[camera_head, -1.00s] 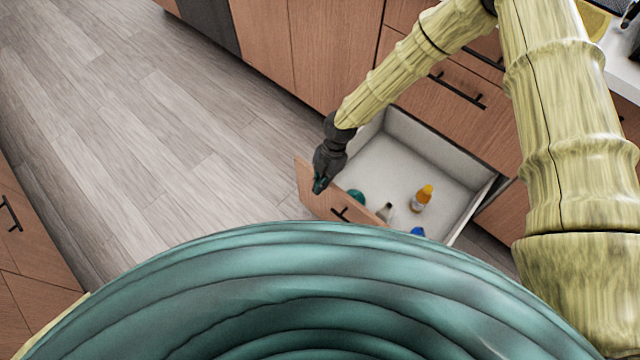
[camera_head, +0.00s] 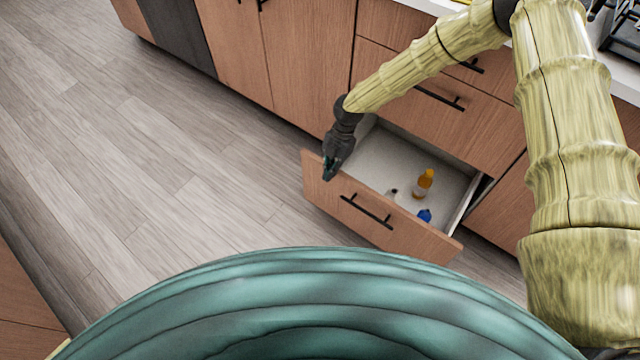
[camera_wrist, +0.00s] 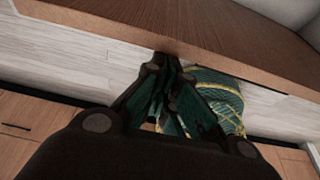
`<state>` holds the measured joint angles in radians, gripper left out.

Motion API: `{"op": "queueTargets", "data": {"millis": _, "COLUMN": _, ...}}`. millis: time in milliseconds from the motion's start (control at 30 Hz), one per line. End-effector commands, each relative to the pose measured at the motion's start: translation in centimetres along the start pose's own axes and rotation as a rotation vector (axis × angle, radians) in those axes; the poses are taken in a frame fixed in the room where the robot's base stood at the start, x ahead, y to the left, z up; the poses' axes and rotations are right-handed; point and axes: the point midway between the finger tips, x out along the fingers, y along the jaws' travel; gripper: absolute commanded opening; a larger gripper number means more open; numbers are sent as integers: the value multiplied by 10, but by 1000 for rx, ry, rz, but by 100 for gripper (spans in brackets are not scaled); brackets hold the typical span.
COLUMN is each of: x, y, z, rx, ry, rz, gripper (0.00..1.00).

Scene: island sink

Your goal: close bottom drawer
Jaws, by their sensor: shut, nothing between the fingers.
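The bottom drawer (camera_head: 385,217) stands open from the island cabinet in the head view. It has a wooden front with a black bar handle (camera_head: 366,210) and a pale interior. My gripper (camera_head: 328,174) is shut and empty at the left end of the drawer front, by its top edge. The fingertips point down and overlap the front in this view; whether they touch it is unclear. In the wrist view, my shut fingers (camera_wrist: 172,72) sit just below a wooden panel (camera_wrist: 170,28), apparently the drawer front.
An orange-capped bottle (camera_head: 424,182), a blue item (camera_head: 424,215) and a grey-white item (camera_head: 392,194) are inside the drawer. Closed drawers with black handles (camera_head: 440,97) are above it. Open wooden floor (camera_head: 170,190) lies to the left.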

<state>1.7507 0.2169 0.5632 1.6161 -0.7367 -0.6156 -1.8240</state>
Motion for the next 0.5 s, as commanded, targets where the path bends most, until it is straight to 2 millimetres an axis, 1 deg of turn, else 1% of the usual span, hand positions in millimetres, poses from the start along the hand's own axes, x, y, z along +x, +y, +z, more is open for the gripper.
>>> {"op": "queueTargets", "data": {"millis": 33, "x": -1, "y": 0, "z": 12, "rx": 3, "ry": -2, "rz": 3, "gripper": 0}}
{"op": "queueTargets", "data": {"millis": 500, "x": -30, "y": 0, "z": 94, "rx": 1, "ry": -2, "rz": 3, "gripper": 0}}
